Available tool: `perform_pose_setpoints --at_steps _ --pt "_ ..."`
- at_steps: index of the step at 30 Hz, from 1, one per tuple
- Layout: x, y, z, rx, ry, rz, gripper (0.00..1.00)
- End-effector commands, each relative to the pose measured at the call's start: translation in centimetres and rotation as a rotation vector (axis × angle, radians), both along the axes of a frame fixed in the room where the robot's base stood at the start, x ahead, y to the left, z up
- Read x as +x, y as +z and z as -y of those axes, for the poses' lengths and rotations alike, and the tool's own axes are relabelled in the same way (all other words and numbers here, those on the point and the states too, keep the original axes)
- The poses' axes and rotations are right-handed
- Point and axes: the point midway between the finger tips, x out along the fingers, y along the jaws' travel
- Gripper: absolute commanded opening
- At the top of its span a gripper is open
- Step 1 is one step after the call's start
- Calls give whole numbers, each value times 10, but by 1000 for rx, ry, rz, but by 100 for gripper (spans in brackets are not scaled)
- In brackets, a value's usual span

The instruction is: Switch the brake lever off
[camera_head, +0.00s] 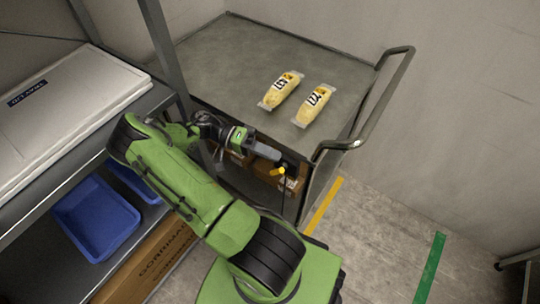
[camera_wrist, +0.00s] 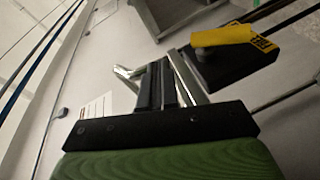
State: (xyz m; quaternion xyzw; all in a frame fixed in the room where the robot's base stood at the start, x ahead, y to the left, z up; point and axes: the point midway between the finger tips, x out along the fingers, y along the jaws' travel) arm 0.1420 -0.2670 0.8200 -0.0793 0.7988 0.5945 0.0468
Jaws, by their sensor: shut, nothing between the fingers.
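The brake lever (camera_wrist: 222,36) is a yellow handle on a dark block in the wrist view, right of my fingertips. A small label with dark marks sits at its right end. The fingers appear apart from the yellow handle. I cannot tell the lever's on or off position from its mounting.
A grey cart (camera_head: 240,75) carries two yellow packs (camera_head: 281,90) (camera_head: 314,105) and has a tubular handle (camera_head: 385,95) at right. Brown boxes (camera_head: 268,168) sit beneath its top. A shelf with a white lidded box (camera_head: 60,105) and a blue bin (camera_head: 95,220) stands left.

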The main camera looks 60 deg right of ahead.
Motion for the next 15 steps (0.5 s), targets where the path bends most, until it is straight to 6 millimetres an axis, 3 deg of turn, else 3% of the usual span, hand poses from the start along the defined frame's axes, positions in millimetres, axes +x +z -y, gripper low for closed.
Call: perform_pose_setpoints --at_steps 8,15 --pt "0 1 1 6 1 38 0" --pt "17 16 6 -12 8 412 0"
